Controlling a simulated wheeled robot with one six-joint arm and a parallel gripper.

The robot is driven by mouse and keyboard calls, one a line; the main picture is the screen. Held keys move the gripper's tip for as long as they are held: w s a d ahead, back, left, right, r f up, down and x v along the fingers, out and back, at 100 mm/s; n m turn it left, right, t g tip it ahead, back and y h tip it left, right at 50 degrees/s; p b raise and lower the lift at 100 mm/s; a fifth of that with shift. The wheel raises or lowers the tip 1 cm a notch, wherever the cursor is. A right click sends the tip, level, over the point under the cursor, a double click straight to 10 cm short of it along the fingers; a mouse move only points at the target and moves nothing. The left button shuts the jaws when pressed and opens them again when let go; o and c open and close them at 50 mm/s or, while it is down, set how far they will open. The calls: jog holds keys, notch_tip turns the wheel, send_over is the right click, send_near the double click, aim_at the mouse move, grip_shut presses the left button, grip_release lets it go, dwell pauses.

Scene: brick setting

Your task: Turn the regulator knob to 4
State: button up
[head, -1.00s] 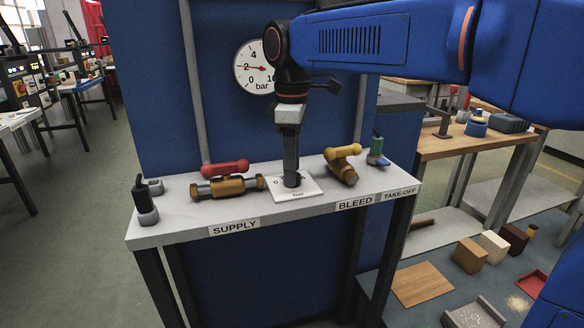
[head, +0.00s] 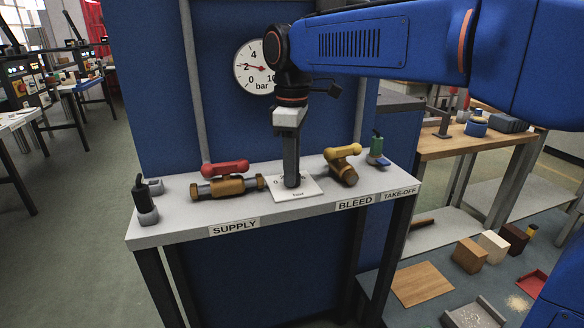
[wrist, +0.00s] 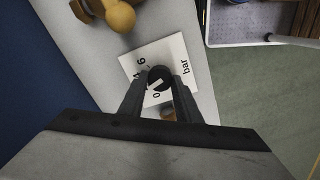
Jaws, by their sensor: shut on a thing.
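My gripper (head: 291,182) points straight down and is shut on the regulator knob, which it mostly hides in the head view. In the wrist view the black round knob (wrist: 159,74) sits between the two fingers, with a pale mark on its lower left side; its exact reading is hard to tell. The white dial plate (head: 308,193) lies flat under it, and in the wrist view the plate (wrist: 178,52) shows "0", "6" and "bar". The round wall gauge (head: 247,82) behind has a red needle near 2.
A brown valve with a red handle (head: 225,169) stands left of the plate, a yellow-handled one (head: 343,151) close on its right. A green-topped fitting (head: 377,147) is farther right, a black-handled one (head: 141,193) at the left end. The bench front edge is clear.

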jog(key=m, duration=0.6)
jog(key=shift+m, duration=0.4)
dwell(0.4)
jog(key=o, duration=1.1)
jog(key=shift+c, duration=0.2)
jog(key=shift+r, duration=0.1)
notch_tip(320, 180, up, 17)
jog(key=shift+r, duration=0.15)
